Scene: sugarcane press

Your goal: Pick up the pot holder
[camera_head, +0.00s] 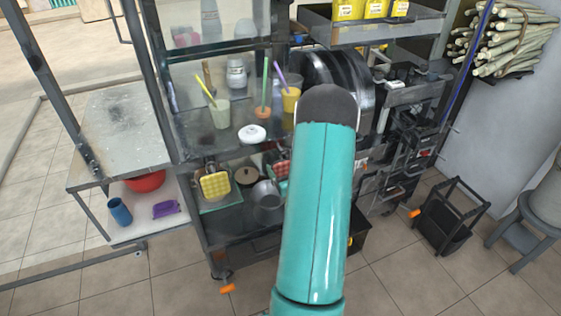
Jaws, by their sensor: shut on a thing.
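A yellow quilted square (215,185), which looks like the pot holder, stands near upright on the lower shelf of the metal stand, at the left. A dark and red object shows just behind its top edge. My teal arm (318,210) rises through the middle of the view and ends in a dark rounded joint. The arm beyond that joint is hidden, and I cannot see my gripper or what it holds. Another small red object (281,169) shows on the lower shelf, partly covered by my arm.
A pot (267,195) and a brown lidded pot (247,175) stand on the lower shelf. Cups with straws (220,114) and a white round dish (252,134) are above. A side table (115,130) stands left. A black cart (452,215) is at right.

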